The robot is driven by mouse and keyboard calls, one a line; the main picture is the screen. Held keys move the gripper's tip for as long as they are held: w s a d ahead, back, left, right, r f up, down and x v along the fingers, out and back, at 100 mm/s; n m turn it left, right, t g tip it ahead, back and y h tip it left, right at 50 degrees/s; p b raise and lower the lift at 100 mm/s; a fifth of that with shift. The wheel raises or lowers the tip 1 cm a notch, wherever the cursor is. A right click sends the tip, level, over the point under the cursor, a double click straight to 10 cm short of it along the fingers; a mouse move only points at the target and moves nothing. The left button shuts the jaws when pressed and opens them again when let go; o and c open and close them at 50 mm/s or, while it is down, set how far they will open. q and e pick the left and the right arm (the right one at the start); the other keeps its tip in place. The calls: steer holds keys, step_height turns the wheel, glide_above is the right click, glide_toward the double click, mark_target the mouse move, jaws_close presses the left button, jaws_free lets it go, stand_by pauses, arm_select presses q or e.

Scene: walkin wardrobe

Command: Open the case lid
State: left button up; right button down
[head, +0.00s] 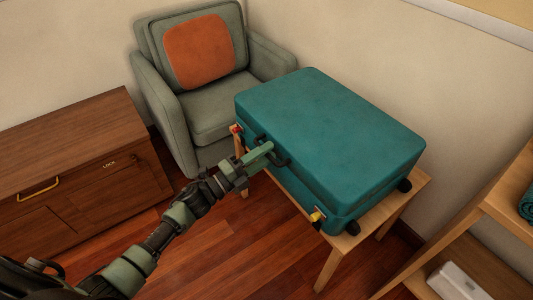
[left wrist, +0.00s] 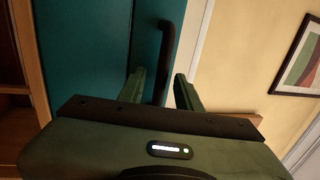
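The teal case (head: 330,125) lies flat on a small wooden table, its lid shut. A dark handle (head: 283,158) is on its front side, between a red latch (head: 236,129) and a yellow latch (head: 317,216). My left gripper (head: 264,154) is at the handle. In the left wrist view the fingers of my left gripper (left wrist: 160,85) are apart, with the dark handle (left wrist: 167,50) showing between them; whether they touch it I cannot tell. The teal case also fills the left of that view (left wrist: 80,50). My right gripper is not in view.
The wooden table (head: 352,240) stands close to the wall. A grey-green armchair (head: 205,115) with an orange cushion (head: 205,50) stands behind left. A brown cabinet (head: 75,150) is at left, and a wooden shelf (head: 475,215) at right. The floor before the table is clear.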

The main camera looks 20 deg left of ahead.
arm_select(q)
steer(key=shift+w+d, duration=0.2)
steer(key=shift+w, duration=0.05)
jaws_close()
stand_by(1.4)
